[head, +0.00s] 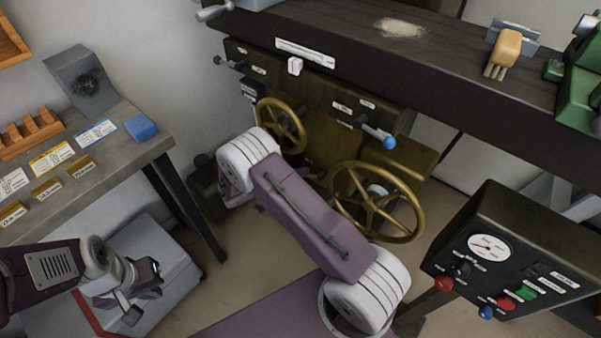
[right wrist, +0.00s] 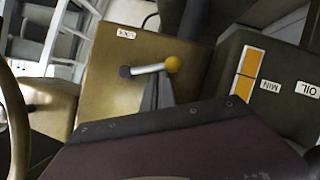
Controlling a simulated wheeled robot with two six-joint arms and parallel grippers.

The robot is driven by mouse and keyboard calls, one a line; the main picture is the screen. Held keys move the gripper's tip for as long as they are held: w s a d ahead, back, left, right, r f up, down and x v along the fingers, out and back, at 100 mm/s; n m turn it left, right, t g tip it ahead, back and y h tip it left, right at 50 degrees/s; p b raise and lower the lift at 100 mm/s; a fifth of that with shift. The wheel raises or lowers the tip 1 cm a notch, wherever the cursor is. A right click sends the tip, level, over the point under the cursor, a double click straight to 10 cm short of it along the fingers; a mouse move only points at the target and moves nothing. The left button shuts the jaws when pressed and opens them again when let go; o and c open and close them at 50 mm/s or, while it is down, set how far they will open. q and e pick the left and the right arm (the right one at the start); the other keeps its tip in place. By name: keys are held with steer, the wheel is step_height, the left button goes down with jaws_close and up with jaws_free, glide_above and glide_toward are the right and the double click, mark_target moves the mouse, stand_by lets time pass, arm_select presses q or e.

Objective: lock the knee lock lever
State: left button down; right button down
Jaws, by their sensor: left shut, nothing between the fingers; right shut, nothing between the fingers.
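The knee lock lever (right wrist: 150,69) shows in the right wrist view, below a label that appears to read LOCK, upside down. It has a silver shaft, a dark pivot at its left end and a yellow ball knob at its right end. The shaft lies nearly level in the picture. My right gripper (right wrist: 156,82) is shut and empty, its tips close to the shaft near the knob; I cannot tell whether they touch. In the head view the lever and right gripper are hidden. My left gripper (head: 130,311) is shut and empty at lower left.
Two brass handwheels (head: 376,201) and a blue-knobbed handle (head: 380,136) are on the machine near my right arm. A gauge panel (head: 510,262) stands at right, a bench (head: 120,165) at left. A yellow-marked oil box (right wrist: 243,80) is right of the lever.

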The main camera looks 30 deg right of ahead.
steer(key=s+f+n+g+h+b, duration=0.1)
steer(key=f+n+b, duration=0.1)
steer(key=n+b, duration=0.1)
steer(key=f+n+g+h+b, duration=0.1)
steer(key=f+n+b, duration=0.1)
steer(key=n+b, duration=0.1)
steer(key=s+d+f+n+g+h+b, duration=0.1)
steer(key=n+h+b, duration=0.1)
steer(key=b, duration=0.1)
steer(key=shift+s+f+n, duration=0.35)
steer(key=shift+f+n, duration=0.05)
steer(key=shift+s+d, duration=0.1)
stand_by(0.8)
